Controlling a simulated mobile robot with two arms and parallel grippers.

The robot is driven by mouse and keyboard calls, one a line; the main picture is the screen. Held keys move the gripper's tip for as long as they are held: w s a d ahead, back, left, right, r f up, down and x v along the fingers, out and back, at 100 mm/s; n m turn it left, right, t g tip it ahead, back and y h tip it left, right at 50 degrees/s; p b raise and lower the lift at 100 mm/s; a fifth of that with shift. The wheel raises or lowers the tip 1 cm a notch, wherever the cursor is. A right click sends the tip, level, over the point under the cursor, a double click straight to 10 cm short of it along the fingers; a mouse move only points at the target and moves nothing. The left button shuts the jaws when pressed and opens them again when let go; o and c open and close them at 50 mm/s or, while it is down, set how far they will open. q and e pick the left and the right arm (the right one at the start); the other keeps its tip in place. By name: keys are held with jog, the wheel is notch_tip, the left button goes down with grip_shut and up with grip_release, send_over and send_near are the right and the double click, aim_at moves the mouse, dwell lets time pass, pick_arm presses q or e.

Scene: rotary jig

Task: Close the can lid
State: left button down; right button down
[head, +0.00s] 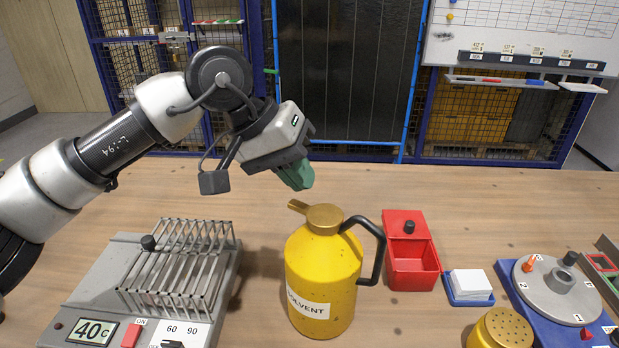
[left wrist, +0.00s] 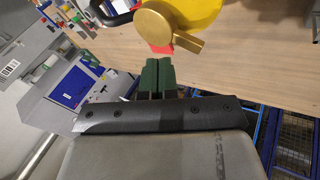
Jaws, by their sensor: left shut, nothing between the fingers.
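The yellow solvent can (head: 318,270) stands upright on the wooden table, with a black handle (head: 375,240) on its right side. Its brass lid (head: 325,216) is at the top of the can, with a tab pointing left and back; I cannot tell whether it is fully seated. In the left wrist view the round brass lid (left wrist: 168,22) and its tab (left wrist: 190,46) show just beyond the fingertips. My left gripper (head: 299,180) has green fingers, shut and empty, above and behind the lid, apart from it in the head view. The right gripper is not in view.
A grey rack device (head: 225,290) with a 40C display stands left of the can. Right are a red box (head: 412,268), a blue tray (head: 468,299) with white cards, a perforated yellow-topped container (head: 500,330) and a rotary jig (head: 555,292). The table behind the can is clear.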

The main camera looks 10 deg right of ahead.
aim_at(316, 208)
pick_arm(q)
jog(key=f+g+h+b, duration=0.1)
jog(key=w+a+f+g+h+b, duration=0.1)
jog(key=b, duration=0.1)
jog(key=shift+a+f+n, duration=0.15)
jog(key=shift+f+n, duration=0.15)
jog(key=shift+w+a+f+n+g+h+b, duration=0.15)
jog(key=shift+f+g+h+b, duration=0.25)
jog(key=shift+b, duration=0.3)
jog(key=shift+w+a+f+n+g+h+b, duration=0.15)
jog(key=shift+g+h+b, duration=0.15)
jog(key=shift+h+b, duration=0.3)
